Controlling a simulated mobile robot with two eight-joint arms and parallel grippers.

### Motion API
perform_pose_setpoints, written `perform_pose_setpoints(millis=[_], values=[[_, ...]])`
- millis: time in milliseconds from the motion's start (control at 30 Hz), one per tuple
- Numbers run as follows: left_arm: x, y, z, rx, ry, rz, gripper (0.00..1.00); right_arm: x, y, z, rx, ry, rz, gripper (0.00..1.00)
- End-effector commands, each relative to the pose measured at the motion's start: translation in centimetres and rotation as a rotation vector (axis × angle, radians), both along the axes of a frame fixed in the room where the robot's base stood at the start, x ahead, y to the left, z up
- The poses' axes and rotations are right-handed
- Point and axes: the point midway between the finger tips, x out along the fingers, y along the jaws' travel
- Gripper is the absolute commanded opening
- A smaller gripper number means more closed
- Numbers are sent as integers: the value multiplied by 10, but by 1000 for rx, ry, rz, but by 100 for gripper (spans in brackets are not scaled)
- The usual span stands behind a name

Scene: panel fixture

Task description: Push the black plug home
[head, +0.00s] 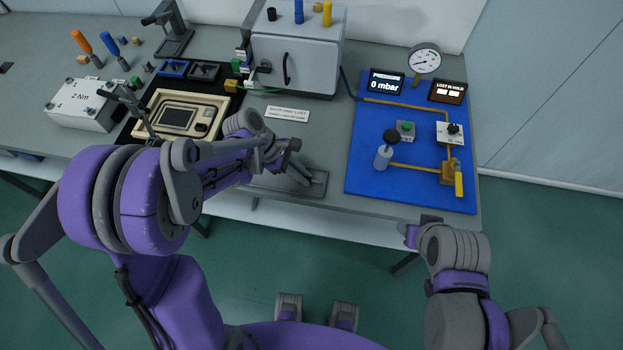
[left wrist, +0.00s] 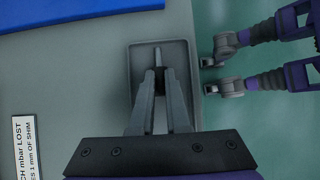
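The black plug (head: 272,14) appears to be the short black piece on top of the grey cabinet (head: 296,62). It stands left of a taller blue piece (head: 298,12) and a yellow piece (head: 326,13). My left gripper (head: 300,178) is well in front of the cabinet, pointing down at a small grey tray (head: 318,188). In the left wrist view its fingers (left wrist: 159,75) are close together over the tray (left wrist: 138,62), with a dark gap between them. A thin grey bar (left wrist: 157,54) shows just beyond the tips; I cannot tell if they grip it. My right gripper (head: 430,219) is by the table's front edge, its fingers unclear.
A blue panel (head: 365,150) with a gauge (head: 424,60), a "0 mbar" display (head: 386,83) and a yellow-handled valve (head: 458,183) lies at right. A beige case (head: 212,103) and a "2 Nm" box (head: 84,104) are at left. A printed label (head: 287,113) lies between.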

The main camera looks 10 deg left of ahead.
Motion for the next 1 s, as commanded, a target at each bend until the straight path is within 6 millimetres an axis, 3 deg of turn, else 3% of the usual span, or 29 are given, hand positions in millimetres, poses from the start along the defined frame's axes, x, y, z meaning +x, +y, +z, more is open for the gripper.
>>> perform_pose_setpoints(millis=[567,1000], values=[[0,0,2,1,0,0,0,0,0,1,0,-1,0,50],[1,0,36,1,-2,1,0,7,0,21,0,-14,0,50]])
